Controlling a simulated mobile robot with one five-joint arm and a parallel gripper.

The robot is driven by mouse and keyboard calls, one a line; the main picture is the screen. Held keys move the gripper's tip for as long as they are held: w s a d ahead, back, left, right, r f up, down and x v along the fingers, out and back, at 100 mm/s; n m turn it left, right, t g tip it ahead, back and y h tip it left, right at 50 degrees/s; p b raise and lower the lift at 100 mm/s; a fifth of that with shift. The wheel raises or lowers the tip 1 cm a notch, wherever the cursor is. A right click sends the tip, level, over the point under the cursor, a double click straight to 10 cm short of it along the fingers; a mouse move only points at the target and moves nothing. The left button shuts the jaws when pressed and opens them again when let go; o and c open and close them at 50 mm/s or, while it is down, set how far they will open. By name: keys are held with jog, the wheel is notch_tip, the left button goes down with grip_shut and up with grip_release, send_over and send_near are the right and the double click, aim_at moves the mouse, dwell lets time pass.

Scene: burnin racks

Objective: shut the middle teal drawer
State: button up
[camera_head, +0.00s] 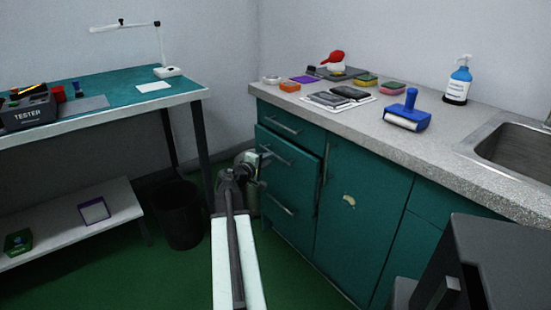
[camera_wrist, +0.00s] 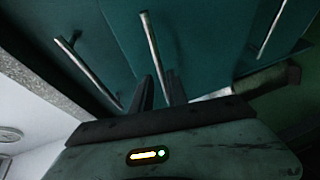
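The middle teal drawer (camera_head: 294,172) is in the left part of the teal cabinet in the head view. Its front stands a little out from the cabinet face, with a dark gap along its top edge. Its bar handle (camera_wrist: 160,45) runs down towards my fingers in the wrist view. My gripper (camera_head: 262,165) is at the left side of this drawer front. In the wrist view my gripper (camera_wrist: 161,82) has its two dark fingers apart, close to the handle's near end. I see nothing held between them; whether they touch the drawer is unclear.
The top drawer handle (camera_wrist: 88,70) and bottom drawer handle (camera_wrist: 272,28) flank the middle one. The speckled countertop (camera_head: 375,125) overhangs above. A black bin (camera_head: 179,215) and a workbench (camera_head: 110,95) stand to the left.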

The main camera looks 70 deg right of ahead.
jog(key=b+x, duration=0.1)
jog(key=x, duration=0.5)
jog(key=shift+f, duration=0.1)
jog(key=shift+c, duration=0.2)
grip_shut()
dwell(1.0)
